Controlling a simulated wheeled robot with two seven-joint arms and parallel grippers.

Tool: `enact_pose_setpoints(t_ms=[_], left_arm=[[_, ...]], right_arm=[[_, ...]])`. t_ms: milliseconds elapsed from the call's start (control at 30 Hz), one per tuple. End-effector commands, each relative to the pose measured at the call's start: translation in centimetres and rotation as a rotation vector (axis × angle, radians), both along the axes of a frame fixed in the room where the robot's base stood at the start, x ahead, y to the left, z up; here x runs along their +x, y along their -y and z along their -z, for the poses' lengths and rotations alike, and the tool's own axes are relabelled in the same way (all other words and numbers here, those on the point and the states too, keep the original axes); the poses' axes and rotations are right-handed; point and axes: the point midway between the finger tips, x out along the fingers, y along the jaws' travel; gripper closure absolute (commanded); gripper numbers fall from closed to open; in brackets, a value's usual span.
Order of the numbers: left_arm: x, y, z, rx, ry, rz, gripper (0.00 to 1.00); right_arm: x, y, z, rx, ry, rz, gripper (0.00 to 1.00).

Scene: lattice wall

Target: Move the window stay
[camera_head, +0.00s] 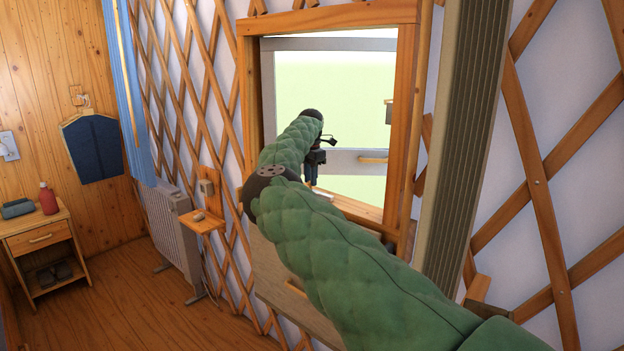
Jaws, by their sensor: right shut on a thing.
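The window stay (323,191) seems to be the small pale bar low in the window opening, just above the sill; most of it is too small or hidden to make out. My right gripper (311,181) reaches into the window opening, pointing down, and is shut on the stay at its left end. The grip itself is partly hidden and small. The window sash (340,162) stands swung outward beyond the frame, with a yellowish handle (373,160) to the right of my gripper. My left gripper is not in view.
A tall ribbed post or panel (468,130) stands to the right. Below left are a small wooden shelf (203,224), a white radiator (172,226) and a nightstand (40,236) with a red bottle (47,199).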

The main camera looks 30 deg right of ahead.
Motion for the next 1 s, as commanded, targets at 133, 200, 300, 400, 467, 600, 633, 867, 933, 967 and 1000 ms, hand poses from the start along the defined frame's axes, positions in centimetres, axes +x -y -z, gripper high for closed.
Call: enact_pose_setpoints(t_ms=[133,200,300,400,467,600,633,867,933,967,1000], left_arm=[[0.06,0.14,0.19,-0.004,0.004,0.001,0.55],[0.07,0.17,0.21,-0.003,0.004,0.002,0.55],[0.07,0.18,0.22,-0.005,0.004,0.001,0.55],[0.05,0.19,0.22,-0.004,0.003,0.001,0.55],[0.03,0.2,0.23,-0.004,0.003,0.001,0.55],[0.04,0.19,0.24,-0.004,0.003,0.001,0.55],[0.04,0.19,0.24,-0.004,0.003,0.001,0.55],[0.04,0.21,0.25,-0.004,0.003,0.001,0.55],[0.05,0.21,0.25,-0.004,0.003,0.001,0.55],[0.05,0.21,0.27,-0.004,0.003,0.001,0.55],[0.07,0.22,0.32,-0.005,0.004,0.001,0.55]], right_arm=[[-0.05,-0.17,-0.05,0.0,0.001,0.025,1.0],[-0.06,-0.21,-0.06,0.0,0.001,0.03,1.0],[-0.07,-0.24,-0.06,0.0,0.0,0.033,1.0],[-0.07,-0.25,-0.05,0.0,0.0,0.033,1.0],[-0.06,-0.26,-0.05,0.0,0.0,0.032,1.0],[-0.05,-0.28,-0.04,0.0,0.0,0.032,0.72],[-0.06,-0.27,-0.03,0.0,0.0,0.032,0.66],[-0.07,-0.25,-0.02,0.0,0.0,0.032,0.55],[-0.07,-0.24,-0.03,0.0,0.0,0.032,0.55],[-0.06,-0.23,-0.06,0.0,0.0,0.032,0.55],[-0.05,-0.23,-0.17,0.0,0.0,0.032,0.55]])
